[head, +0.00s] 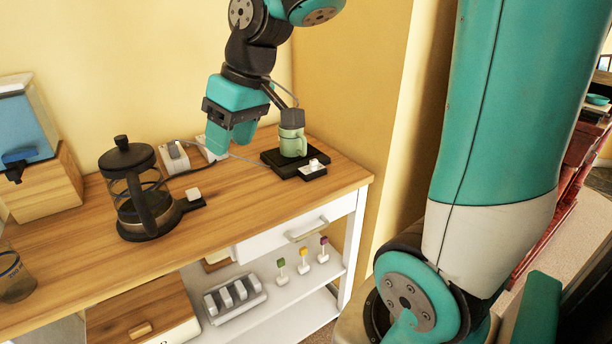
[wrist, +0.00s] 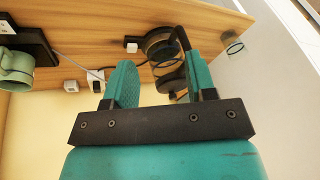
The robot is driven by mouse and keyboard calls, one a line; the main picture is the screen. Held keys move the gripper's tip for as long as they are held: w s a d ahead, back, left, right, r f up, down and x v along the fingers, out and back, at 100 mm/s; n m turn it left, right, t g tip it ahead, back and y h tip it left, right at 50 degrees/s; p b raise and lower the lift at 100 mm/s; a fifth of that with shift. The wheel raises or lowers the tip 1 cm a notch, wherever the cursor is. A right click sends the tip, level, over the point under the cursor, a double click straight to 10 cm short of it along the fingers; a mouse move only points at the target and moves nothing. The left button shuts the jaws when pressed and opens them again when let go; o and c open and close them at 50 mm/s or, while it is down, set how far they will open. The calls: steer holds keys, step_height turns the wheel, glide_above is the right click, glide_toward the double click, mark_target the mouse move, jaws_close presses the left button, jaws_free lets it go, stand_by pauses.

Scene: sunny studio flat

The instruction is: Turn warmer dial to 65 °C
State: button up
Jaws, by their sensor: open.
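A black warmer plate (head: 270,157) lies on the wooden counter near its right end, with a green mug (head: 293,142) standing on it. A pale dial (head: 313,165) sits on a black block at the plate's front right; its markings are too small to read. My gripper (head: 229,142) is open and empty, pointing down left of the mug, apart from dial and plate. In the wrist view, the mug (wrist: 17,68), plate (wrist: 38,42) and part of the dial (wrist: 6,27) show at the left edge, outside my fingers (wrist: 157,78).
A French press (head: 148,205) stands left on the counter, with a small white knob (head: 193,194) on a black piece beside it. White plug boxes (head: 174,156) and cables lie near the wall. A water dispenser (head: 35,150) and glass (head: 14,275) are farther left. Counter front is clear.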

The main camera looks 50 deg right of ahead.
steer(key=w+d+f+m+t+h+b, duration=0.1)
steer(key=w+d+f+m+b, duration=0.15)
steer(key=d, duration=0.55)
steer(key=w+d+f+m+h+b, duration=0.1)
steer(key=w+d+f, duration=0.15)
steer(key=d, duration=0.55)
steer(key=m+h+b, duration=0.2)
steer(key=b, duration=0.1)
glide_toward(314, 161)
steer(key=x, duration=0.9)
steer(key=shift+d, duration=0.15)
steer(key=c, duration=0.9)
